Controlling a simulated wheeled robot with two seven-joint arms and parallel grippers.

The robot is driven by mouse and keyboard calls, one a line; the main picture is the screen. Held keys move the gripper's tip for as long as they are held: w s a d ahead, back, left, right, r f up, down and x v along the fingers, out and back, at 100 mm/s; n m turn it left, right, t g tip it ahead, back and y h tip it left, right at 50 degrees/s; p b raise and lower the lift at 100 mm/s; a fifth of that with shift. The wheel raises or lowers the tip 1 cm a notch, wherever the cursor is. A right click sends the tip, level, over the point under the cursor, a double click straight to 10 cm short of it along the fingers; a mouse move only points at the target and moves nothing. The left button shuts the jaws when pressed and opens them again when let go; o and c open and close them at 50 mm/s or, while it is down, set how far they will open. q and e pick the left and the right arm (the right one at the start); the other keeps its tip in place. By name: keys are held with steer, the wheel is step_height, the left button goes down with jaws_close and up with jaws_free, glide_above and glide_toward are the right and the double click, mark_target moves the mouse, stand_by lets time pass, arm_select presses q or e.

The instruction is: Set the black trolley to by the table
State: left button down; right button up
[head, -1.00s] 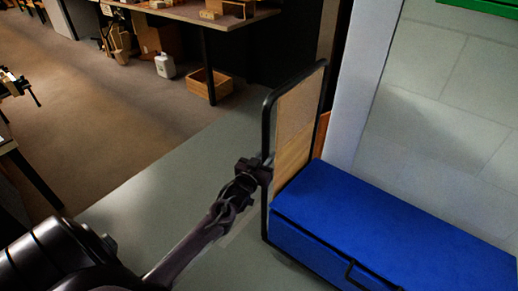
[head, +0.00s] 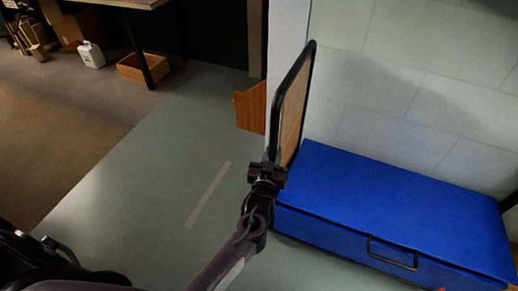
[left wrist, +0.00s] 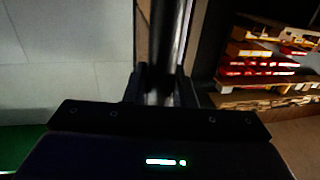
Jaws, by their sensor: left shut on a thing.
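The black trolley shows in the head view as a black tube handle frame (head: 308,72) with a wooden panel, standing upright at the left end of a large blue case (head: 400,200) that covers its deck. My left gripper (head: 267,172) is shut on the near upright of this frame, low down beside the case. In the left wrist view, the dark upright (left wrist: 165,35) runs between the fingers of the gripper (left wrist: 164,82). A table (head: 120,3) shows only partly at the top left of the head view. My right gripper is not in view.
A wooden crate (head: 143,68) and a white jug (head: 92,55) stand on the floor near the table. A pale pillar (head: 288,35) and a reddish-brown wooden piece (head: 251,108) stand just behind the trolley frame. Grey floor left of the trolley is clear, with a pale strip (head: 208,195).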

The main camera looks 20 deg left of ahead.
arm_select(q)
steer(key=shift+d, duration=0.55)
steer(key=c, duration=1.3)
jaws_free()
steer(key=shift+d, duration=0.1)
steer(key=shift+o, duration=0.2)
steer(key=s, duration=0.7)
steer(key=shift+s+d, duration=0.4)
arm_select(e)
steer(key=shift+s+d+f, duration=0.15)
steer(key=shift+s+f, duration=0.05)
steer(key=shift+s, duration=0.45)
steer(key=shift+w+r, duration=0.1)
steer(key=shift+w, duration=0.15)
